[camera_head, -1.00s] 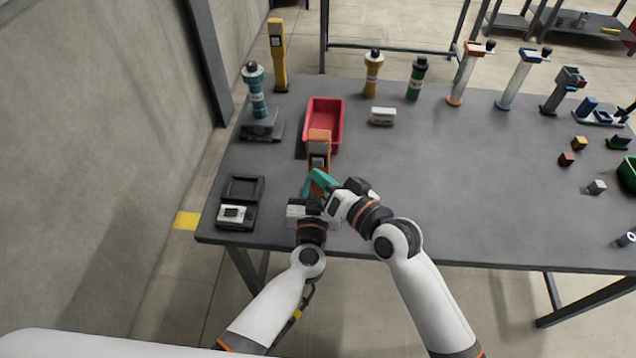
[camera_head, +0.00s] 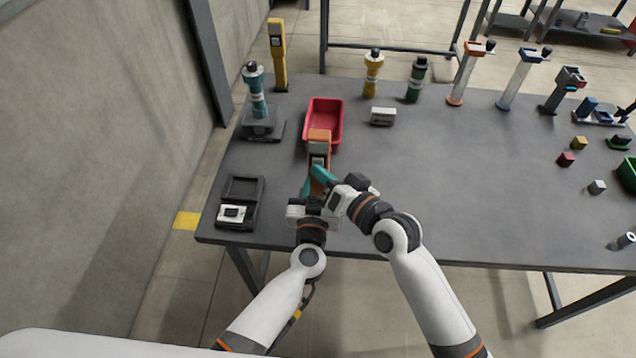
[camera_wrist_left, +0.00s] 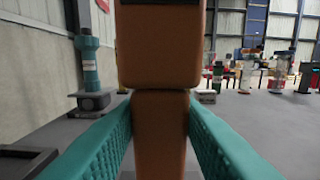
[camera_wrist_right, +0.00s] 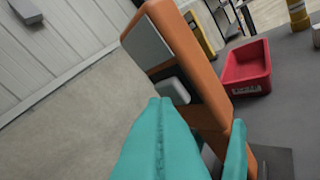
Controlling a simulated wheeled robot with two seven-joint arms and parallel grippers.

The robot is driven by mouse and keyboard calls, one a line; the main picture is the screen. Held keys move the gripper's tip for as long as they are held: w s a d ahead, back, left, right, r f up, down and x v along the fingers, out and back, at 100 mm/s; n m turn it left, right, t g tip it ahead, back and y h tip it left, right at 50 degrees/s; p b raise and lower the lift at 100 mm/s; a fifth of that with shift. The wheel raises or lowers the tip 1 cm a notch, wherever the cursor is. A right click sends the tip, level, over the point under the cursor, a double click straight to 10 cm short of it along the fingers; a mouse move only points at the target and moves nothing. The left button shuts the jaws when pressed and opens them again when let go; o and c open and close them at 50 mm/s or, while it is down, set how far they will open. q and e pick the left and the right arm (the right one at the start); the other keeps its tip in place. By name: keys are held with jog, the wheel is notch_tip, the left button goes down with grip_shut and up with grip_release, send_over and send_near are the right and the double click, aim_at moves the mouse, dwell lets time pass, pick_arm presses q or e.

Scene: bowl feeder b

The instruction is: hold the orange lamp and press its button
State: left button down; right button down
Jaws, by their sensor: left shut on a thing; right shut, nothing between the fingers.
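The orange lamp (camera_head: 319,136) stands upright near the front left of the table. Its lower body (camera_wrist_left: 160,135) is between the two teal fingers of my left gripper (camera_wrist_left: 160,108), which is shut on it. In the right wrist view the lamp (camera_wrist_right: 205,85) shows a dark grey panel (camera_wrist_right: 148,46) and a pale grey button (camera_wrist_right: 172,91) below it. My right gripper (camera_wrist_right: 166,103) is shut and empty, with its tips at the lower edge of the button; I cannot tell whether they touch. In the head view the right gripper (camera_head: 320,173) partly covers the lamp's lower part.
A red bin (camera_head: 338,124) stands just behind the lamp. A black open case (camera_head: 240,202) lies to the left. A teal lamp (camera_head: 257,96) stands on a dark base behind it. A small white box (camera_head: 383,116) lies to the right. The middle of the table is clear.

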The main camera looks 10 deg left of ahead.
pick_arm(q)
jog(key=shift+s+f, duration=0.1)
jog(key=shift+f, duration=0.05)
pick_arm(e)
jog(key=shift+w, duration=0.3)
jog(key=shift+s, duration=0.75)
jog(key=shift+s, duration=0.1)
jog(key=s, duration=0.5)
jog(key=shift+s, duration=0.4)
pick_arm(q)
jog(key=c, duration=0.9)
grip_release()
